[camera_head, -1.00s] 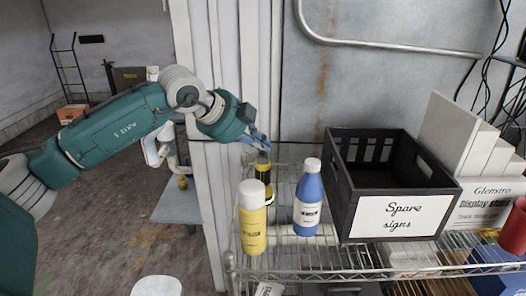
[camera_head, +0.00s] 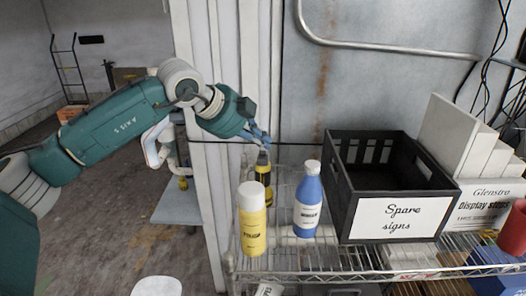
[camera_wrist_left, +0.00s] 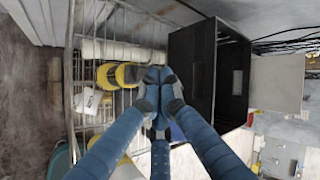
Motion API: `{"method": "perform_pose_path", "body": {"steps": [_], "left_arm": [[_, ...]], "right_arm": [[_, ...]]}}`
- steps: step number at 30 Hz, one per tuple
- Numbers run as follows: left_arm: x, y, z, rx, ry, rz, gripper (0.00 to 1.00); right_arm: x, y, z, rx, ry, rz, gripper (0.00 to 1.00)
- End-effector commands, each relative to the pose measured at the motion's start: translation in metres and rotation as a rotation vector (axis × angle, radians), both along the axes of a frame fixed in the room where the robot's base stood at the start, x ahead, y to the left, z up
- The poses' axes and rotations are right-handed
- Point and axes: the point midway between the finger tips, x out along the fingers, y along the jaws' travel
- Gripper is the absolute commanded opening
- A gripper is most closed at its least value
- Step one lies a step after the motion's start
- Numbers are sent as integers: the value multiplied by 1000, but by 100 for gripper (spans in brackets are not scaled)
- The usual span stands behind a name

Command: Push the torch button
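The torch (camera_head: 263,181) is yellow and black and stands upright on the wire shelf, behind the yellow bottle. My left gripper (camera_head: 264,142) is just above its top in the head view; I cannot tell whether the fingertips touch it. In the left wrist view the blue fingers (camera_wrist_left: 159,76) are brought together at their tips, with nothing visible between them. The torch's button cannot be made out. My right gripper is not in view.
A yellow bottle (camera_head: 253,228) and a blue bottle (camera_head: 307,207) stand close to the torch on the wire shelf (camera_head: 300,262). A black "Spare signs" crate (camera_head: 345,200) is to the right, with white boxes (camera_head: 487,205) beyond. A wall is behind.

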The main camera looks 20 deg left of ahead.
Motion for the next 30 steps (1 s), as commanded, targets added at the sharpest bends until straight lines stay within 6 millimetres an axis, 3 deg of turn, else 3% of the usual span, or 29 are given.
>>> {"method": "perform_pose_path", "body": {"steps": [8, 21, 30], "left_arm": [[0, 0, 12, -1, -1, 0, 0], [0, 0, 57, -1, -1, 0, 0], [0, 0, 60, 0, 0, 0, 0]], "right_arm": [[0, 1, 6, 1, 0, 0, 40], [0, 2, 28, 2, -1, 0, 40], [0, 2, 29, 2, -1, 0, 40]]}}
